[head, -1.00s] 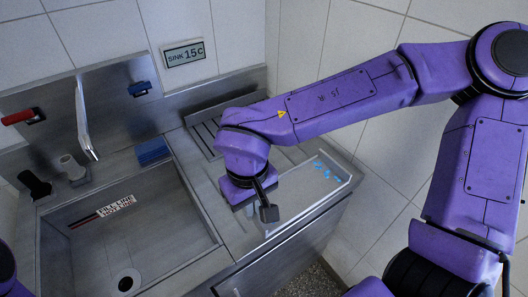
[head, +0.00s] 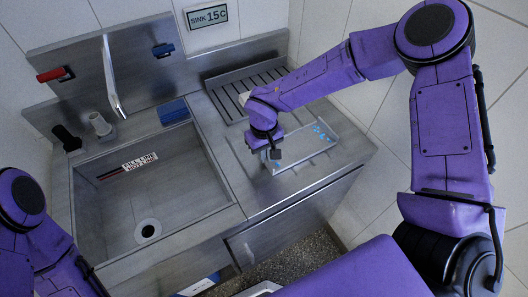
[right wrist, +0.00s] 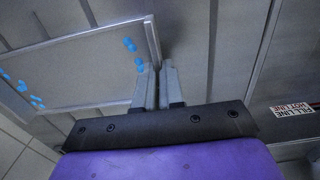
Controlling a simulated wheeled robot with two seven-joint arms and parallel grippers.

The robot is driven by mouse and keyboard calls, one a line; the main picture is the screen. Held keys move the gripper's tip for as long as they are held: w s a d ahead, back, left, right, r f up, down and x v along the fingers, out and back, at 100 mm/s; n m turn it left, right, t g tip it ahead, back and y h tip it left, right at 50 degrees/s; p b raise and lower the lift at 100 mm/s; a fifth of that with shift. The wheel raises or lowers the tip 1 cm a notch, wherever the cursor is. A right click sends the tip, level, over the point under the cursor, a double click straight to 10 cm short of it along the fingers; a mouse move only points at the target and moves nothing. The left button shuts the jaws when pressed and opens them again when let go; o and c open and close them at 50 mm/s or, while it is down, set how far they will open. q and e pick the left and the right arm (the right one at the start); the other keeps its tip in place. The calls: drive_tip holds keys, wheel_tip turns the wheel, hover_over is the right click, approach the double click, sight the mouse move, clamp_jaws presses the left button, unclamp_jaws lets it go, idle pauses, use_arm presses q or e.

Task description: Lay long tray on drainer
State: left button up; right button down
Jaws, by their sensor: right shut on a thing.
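The long tray (head: 301,150) is a shallow grey tray with blue spots near its far right end, at the right of the sink in the head view. The slatted drainer (head: 233,92) is behind it, partly hidden by my right arm. My right gripper (head: 273,156) is at the tray's left end, shut on its rim. In the right wrist view the fingers (right wrist: 158,88) close at a corner of the tray (right wrist: 75,65). I cannot tell whether the tray touches the surface below. My left arm enters at lower left; its gripper is out of view.
The sink basin (head: 150,195) lies left of the tray, with a tap (head: 110,80) behind it. A blue sponge-like block (head: 173,112) sits on the sink's back rim. The counter's front edge (head: 310,192) drops to the floor. Bare counter (head: 240,190) shows between basin and tray.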

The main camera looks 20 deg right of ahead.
drive_tip(key=shift+w+f, duration=0.1)
drive_tip(key=shift+w, duration=0.05)
drive_tip(key=c, duration=1.2)
unclamp_jaws()
drive_tip(key=shift+f, duration=0.1)
drive_tip(key=shift+c, duration=0.2)
wheel_tip(320, 180, up, 12)
drive_tip(key=shift+r+b, duration=0.2)
drive_tip(key=shift+b, duration=0.15)
drive_tip(key=shift+a, duration=0.1)
